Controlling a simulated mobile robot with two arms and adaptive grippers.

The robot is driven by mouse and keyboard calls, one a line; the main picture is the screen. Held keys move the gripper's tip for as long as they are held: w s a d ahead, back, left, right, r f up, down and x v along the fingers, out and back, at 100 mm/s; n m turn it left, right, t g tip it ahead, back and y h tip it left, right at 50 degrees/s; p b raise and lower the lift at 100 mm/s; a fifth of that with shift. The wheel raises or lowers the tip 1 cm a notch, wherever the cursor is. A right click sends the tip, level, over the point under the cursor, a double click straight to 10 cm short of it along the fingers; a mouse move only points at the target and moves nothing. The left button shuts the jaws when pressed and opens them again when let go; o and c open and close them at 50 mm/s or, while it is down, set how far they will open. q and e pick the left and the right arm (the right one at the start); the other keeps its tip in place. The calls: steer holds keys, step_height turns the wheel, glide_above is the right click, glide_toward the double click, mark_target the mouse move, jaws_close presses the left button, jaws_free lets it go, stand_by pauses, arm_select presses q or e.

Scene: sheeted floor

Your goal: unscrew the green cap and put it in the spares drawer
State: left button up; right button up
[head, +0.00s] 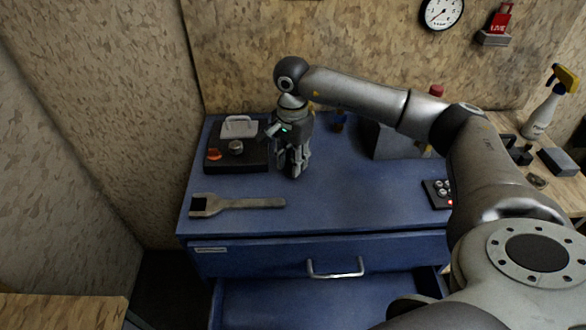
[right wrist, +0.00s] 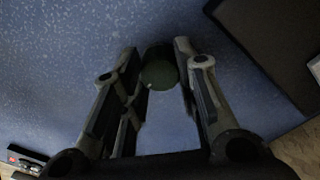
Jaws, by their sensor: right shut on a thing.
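My right gripper (head: 293,172) points down over the blue cabinet top, just right of the black board. In the right wrist view its fingers (right wrist: 160,72) are closed around a dark green, round cap (right wrist: 158,70). The head view does not show the cap, as the fingers hide it. I cannot tell whether anything is under the cap. Below the upper drawer front with its silver handle (head: 336,272), a lower blue drawer (head: 310,303) is pulled open, and the part of its inside that shows looks empty. No label shows on it. My left gripper is out of view.
The black board (head: 225,163) holds a metal knob, an orange part and a pale bracket. A wrench-like tool (head: 237,204) lies at the front left of the top. A small button box (head: 437,193) sits at right, and a spray bottle (head: 548,108) stands on the bench beyond.

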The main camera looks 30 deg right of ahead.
steer(key=n+b, duration=0.1)
steer(key=n, duration=0.2)
steer(key=shift+n, duration=0.4)
steer(key=o, duration=1.1)
steer(key=shift+c, duration=0.6)
